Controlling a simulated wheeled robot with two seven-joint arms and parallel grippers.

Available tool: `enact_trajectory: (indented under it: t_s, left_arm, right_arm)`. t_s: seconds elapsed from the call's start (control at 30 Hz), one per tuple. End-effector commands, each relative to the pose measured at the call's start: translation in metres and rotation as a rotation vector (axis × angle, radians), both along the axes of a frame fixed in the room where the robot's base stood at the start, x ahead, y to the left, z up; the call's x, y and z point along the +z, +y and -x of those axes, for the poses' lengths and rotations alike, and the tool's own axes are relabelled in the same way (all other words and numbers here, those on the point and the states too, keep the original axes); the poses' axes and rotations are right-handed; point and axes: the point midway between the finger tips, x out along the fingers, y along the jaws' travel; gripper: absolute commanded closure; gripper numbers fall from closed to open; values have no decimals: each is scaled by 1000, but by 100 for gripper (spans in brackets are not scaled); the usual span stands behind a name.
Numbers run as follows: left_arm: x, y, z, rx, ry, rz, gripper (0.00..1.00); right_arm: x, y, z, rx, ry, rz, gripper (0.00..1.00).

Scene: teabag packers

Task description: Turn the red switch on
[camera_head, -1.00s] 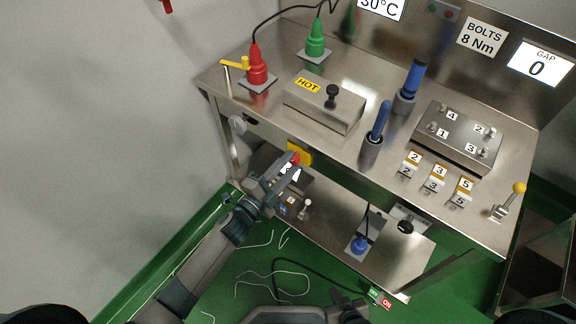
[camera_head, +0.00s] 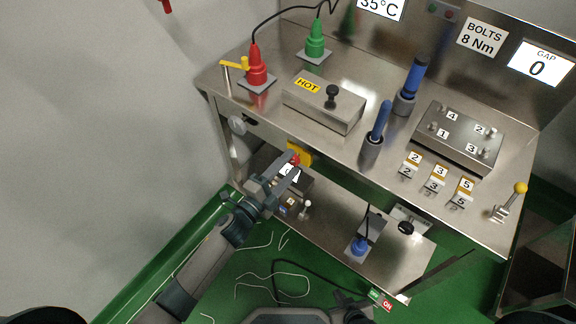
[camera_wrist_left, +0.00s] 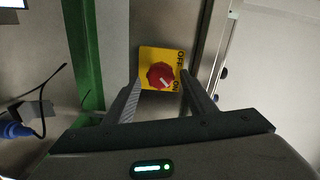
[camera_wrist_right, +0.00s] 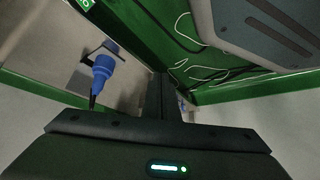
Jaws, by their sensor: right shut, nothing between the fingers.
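The red switch (camera_head: 294,159) is a round knob on a yellow plate (camera_head: 305,152), on the front of the steel table below its top. In the left wrist view the red knob (camera_wrist_left: 160,76) sits on the yellow plate (camera_wrist_left: 148,56) with OFF and ON labels. The knob's white mark points down and right, roughly toward the ON label. My left gripper (camera_head: 287,179) is open, fingers apart, just in front of and below the knob. In the left wrist view its fingertips (camera_wrist_left: 160,88) lie either side of the knob; contact is unclear. My right gripper (camera_wrist_right: 167,88) is shut and empty, low by the floor.
The steel tabletop (camera_head: 290,131) holds a HOT box (camera_head: 325,103), red (camera_head: 257,68) and green (camera_head: 315,42) plugs and blue-handled tools (camera_head: 378,125). A lower shelf carries a blue plug (camera_head: 359,245). White and black cables lie on the green floor.

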Motion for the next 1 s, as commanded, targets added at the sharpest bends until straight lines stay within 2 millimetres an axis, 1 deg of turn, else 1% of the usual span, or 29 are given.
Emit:
enact_trajectory:
  t_s: [0.27,0.47,0.67,0.8,0.87,1.0]
  left_arm:
    - [1,1,1,0,-1,2,50]
    - [0,9,11,1,0,1,50]
    - [-2,27,35,1,1,1,50]
    - [-2,42,58,0,1,0,50]
    - [-2,50,68,0,1,-1,50]
    - [-2,67,92,0,1,-1,50]
  right_arm:
    - [-1,0,1,1,2,0,100]
    - [-5,0,5,0,16,2,100]
    - [-9,-1,10,-2,37,6,100]
    - [-13,-4,12,-5,61,13,100]
    - [-12,-8,10,-9,71,19,100]
    - [-17,-14,13,-12,100,29,100]
